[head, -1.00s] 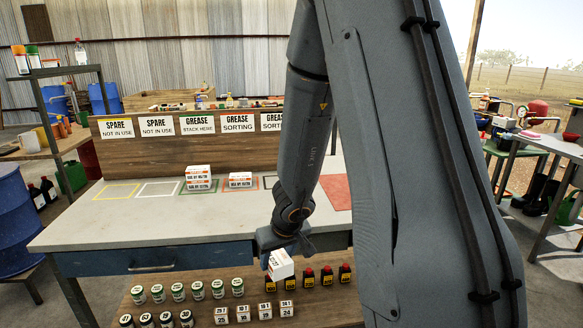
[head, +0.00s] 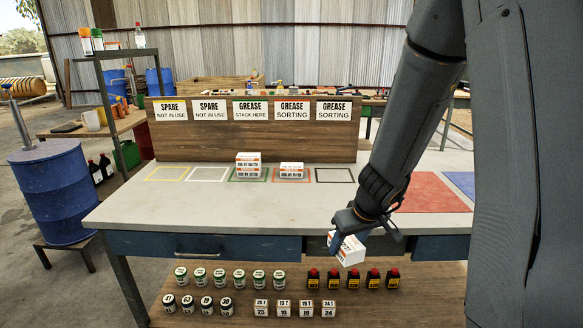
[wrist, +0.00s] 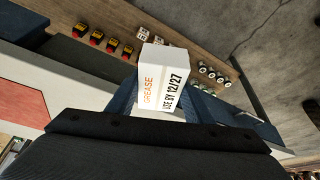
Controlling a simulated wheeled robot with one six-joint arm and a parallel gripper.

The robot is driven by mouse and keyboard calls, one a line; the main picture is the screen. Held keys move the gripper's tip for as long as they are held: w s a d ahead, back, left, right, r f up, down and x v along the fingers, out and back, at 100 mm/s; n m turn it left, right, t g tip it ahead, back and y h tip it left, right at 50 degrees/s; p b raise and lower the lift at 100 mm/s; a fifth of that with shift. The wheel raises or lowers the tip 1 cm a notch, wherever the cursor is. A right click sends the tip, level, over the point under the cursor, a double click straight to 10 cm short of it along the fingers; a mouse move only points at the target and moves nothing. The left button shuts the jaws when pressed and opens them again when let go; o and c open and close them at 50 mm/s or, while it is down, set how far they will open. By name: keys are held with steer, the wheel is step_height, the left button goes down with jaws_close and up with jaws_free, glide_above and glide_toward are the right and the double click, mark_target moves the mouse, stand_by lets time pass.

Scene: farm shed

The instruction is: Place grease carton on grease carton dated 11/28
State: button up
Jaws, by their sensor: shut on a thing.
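My gripper (head: 352,232) is shut on a white grease carton (head: 347,251), held tilted in front of the bench's front edge. In the wrist view the held carton (wrist: 163,80) reads "GREASE" and "USE BY 12/27". On the bench, two grease cartons are stacked (head: 248,165) in the green "STACK HERE" outline. One grease carton (head: 292,172) lies in the orange "SORTING" outline beside the stack. The dates on the bench cartons are too small to read.
The grey bench top (head: 200,205) is clear in front of the outlines. The yellow (head: 181,173), white and black (head: 335,175) outlines are empty. A lower shelf (head: 255,285) holds several jars, small boxes and black bottles. A blue barrel (head: 52,195) stands at the left.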

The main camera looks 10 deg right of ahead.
steer(key=w+a+r+n+g+y, duration=0.1)
steer(key=a+r+n+g, duration=0.1)
steer(key=r+n, duration=0.4)
steer(key=w+a+r+n+g+y, duration=0.1)
steer(key=w+a+r+n+y, duration=0.1)
steer(key=a+r+n, duration=0.2)
steer(key=shift+r+n+g+y, duration=0.35)
steer(key=shift+r+n, duration=1.45)
steer(key=shift+r, duration=0.9)
